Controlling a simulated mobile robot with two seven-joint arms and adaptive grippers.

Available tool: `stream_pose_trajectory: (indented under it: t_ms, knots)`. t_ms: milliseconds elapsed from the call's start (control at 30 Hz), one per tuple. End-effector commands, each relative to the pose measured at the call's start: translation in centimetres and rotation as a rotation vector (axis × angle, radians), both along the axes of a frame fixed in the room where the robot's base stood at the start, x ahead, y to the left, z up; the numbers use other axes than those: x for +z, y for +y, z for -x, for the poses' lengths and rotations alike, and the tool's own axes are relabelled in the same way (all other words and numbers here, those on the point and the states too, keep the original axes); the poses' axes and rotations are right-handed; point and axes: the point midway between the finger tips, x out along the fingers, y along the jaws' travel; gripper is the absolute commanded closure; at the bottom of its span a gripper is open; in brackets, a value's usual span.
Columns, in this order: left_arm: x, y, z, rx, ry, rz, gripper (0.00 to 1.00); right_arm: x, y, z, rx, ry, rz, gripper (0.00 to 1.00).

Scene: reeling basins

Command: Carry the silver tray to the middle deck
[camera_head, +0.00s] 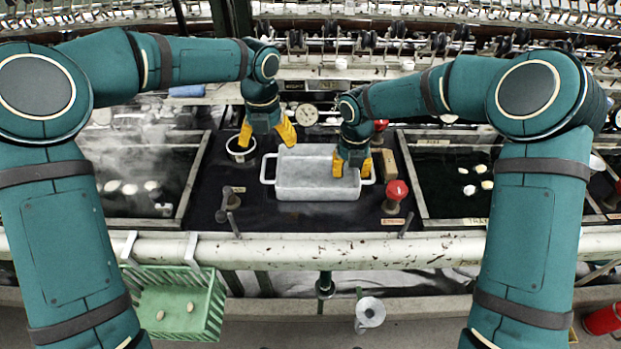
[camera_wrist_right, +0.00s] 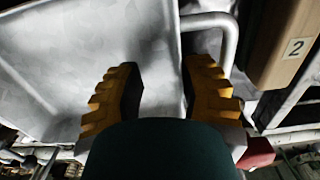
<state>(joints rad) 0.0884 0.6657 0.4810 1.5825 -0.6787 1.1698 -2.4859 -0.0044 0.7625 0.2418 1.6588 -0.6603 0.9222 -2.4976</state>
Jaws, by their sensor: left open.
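The silver tray (camera_head: 317,190) is a shallow grey metal box with a loop handle at each end. In the head view it sits level on the dark middle deck (camera_head: 275,218) between two basins. My left gripper (camera_head: 267,137) is open and empty, above and beside the tray's far left corner. My right gripper (camera_head: 352,168) is at the tray's right end. In the right wrist view its fingers (camera_wrist_right: 163,70) are spread, one over the tray's inside and one outside the right wall, near the handle. A gap shows between fingers and wall.
A red-knobbed valve (camera_head: 396,190) and a wooden block (camera_head: 388,165) stand close right of the tray. A round pot (camera_head: 240,150) stands on its left. Steaming left basin (camera_head: 150,205) and right basin (camera_head: 450,205) flank the deck. A pale pipe (camera_head: 300,250) runs along the front.

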Motion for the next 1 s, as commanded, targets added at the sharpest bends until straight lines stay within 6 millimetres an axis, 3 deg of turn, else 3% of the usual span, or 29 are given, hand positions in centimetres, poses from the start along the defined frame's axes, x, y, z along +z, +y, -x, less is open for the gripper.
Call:
stream_pose_trajectory:
  t_ms: [33,100,133,533,1000]
  knots:
    - [0.0,0.0,0.0,0.000,0.000,0.000,0.22,0.0,0.1,0.0,0.001,0.000,-0.001,0.43]
    - [0.0,0.0,0.0,0.000,0.000,0.000,0.22,0.0,0.1,0.0,0.001,0.000,-0.001,0.19]
    - [0.0,0.0,0.0,0.000,0.000,0.001,0.22,0.0,0.1,0.0,0.001,0.000,-0.001,0.12]
    - [0.0,-0.1,0.0,-0.001,0.000,0.001,0.22,1.1,0.1,-0.1,-0.001,-0.003,-0.002,0.12]
    - [0.0,-0.1,0.0,-0.001,0.000,0.001,0.22,9.8,0.1,-0.1,0.000,-0.003,-0.002,0.12]
